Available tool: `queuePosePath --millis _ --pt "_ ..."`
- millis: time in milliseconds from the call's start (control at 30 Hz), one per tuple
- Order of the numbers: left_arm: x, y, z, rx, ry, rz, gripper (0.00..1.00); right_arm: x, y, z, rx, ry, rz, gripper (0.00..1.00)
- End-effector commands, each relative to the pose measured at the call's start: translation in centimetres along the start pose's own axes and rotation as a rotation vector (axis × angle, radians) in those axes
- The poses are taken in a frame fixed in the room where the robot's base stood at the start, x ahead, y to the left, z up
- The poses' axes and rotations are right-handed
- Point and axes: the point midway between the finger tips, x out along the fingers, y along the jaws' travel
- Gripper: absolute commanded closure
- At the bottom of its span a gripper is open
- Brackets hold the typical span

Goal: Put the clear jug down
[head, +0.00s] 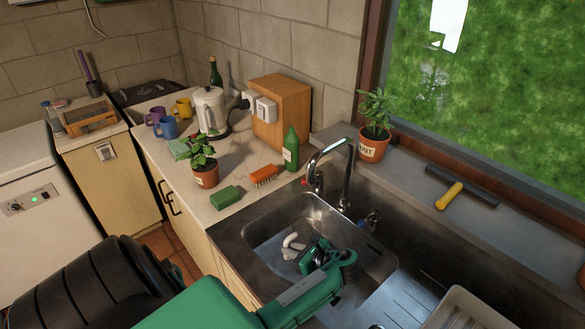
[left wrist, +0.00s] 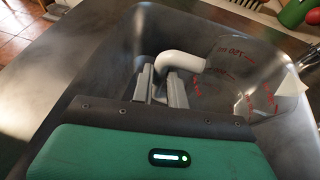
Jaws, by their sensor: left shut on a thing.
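The clear jug (left wrist: 235,72) has red measuring marks and a white handle (left wrist: 182,61). In the left wrist view my left gripper (left wrist: 163,82) is shut on the handle, and the jug's see-through body lies to the right of the fingers. In the head view my left gripper (head: 318,252) reaches into the left sink basin (head: 310,212), with the white handle (head: 292,241) just left of it. The jug's clear body is hard to make out there, and I cannot tell whether its base touches the basin floor. My right gripper is not in view.
A chrome tap (head: 348,170) rises behind the basin. A green sponge (head: 225,197), orange brush (head: 264,175), green bottle (head: 291,149) and potted plant (head: 205,175) stand on the counter left of the sink. A pale dish rack (head: 462,308) is at lower right.

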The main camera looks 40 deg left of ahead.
Motion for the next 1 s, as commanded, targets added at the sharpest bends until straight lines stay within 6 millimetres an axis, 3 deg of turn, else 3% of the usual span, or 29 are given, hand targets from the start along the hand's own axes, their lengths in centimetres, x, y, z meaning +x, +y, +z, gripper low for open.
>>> queuePosePath --millis 400,767,800,900,1000 --pt "1.6 0.0 -3.9 -0.001 0.001 0.0 1.0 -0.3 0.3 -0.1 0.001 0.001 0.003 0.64" --pt "1.8 0.0 -4.2 -0.001 0.0 -0.001 1.0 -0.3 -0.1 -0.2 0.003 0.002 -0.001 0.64" --pt "1.8 0.0 -4.3 -0.001 0.001 -0.001 0.81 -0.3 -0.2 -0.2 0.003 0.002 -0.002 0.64" --pt "1.8 0.0 -4.3 -0.001 0.001 -0.001 0.63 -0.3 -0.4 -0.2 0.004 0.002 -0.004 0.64" --pt "1.8 0.0 -4.3 -0.001 0.001 -0.001 0.63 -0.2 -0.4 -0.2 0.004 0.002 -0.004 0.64"
